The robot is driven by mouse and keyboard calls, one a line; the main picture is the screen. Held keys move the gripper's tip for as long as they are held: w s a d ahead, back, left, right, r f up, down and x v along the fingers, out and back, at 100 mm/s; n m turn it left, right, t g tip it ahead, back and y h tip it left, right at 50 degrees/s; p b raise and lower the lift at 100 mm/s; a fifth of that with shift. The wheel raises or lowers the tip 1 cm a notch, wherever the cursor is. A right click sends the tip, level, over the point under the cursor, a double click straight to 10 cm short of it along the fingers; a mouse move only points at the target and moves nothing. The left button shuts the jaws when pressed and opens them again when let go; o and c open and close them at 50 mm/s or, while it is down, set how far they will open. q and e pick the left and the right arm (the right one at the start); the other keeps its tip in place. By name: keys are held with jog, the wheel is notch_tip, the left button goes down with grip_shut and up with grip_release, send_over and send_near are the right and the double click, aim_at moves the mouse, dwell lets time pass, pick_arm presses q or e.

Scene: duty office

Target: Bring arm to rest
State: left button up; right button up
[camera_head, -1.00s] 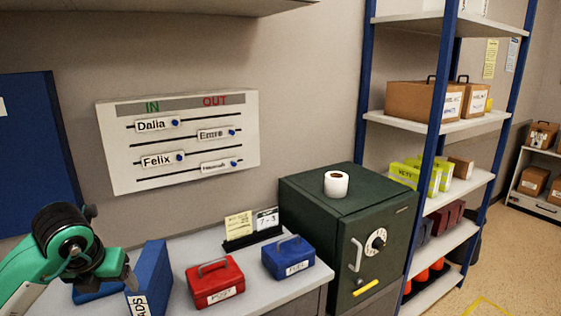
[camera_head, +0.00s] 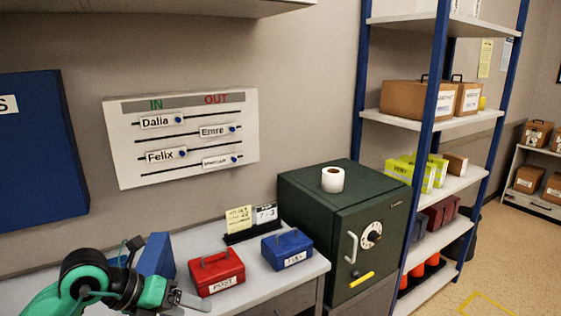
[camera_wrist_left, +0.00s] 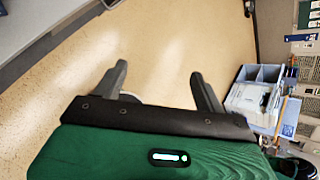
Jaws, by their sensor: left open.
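My left arm comes in at the lower left of the head view, with its gripper (camera_head: 190,300) low in front of the desk, left of and nearer than the red box. In the left wrist view the two fingers of this gripper (camera_wrist_left: 160,85) stand apart with nothing between them, over bare tan floor. My right gripper does not show in either view.
A red box (camera_head: 216,272) and a blue box (camera_head: 287,249) stand on the grey desk (camera_head: 255,284), with a blue binder (camera_head: 157,255) behind my arm. A green safe (camera_head: 330,225) with a paper roll (camera_head: 332,179) stands right, beside a blue-posted shelf (camera_head: 430,125). The floor (camera_wrist_left: 190,40) is clear.

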pick_arm(q)
jog(key=s+d+r+n+t+h, duration=0.25)
jog(key=s+d+r+h, duration=0.25)
jog(key=d+r+h, duration=0.5)
jog(key=w+a+f+n+t+y, duration=0.25)
jog(key=a+n+t+y, duration=0.5)
jog(key=n, duration=0.45)
jog(key=w+a+f+n+t+y, duration=0.25)
jog(key=a+n+t+y, duration=0.45)
jog(key=n, duration=0.6)
jog(key=s+a+f+n+g+y, duration=0.3)
jog(key=f+n+g+y, duration=0.3)
jog(key=f, duration=0.7)
jog(key=s+d+f+n+g+h, duration=0.3)
jog(key=s+f+g, duration=0.9)
jog(key=s+f, duration=0.75)
notch_tip(320, 180, down, 27)
jog(key=s+g, duration=0.1)
jog(key=s+a+f+g, duration=0.1)
jog(key=s+a+f, duration=0.2)
jog(key=s+f, duration=1.7)
notch_tip(320, 180, down, 2)
jog(key=shift+m+y, duration=0.35)
jog(key=shift+m, duration=0.1)
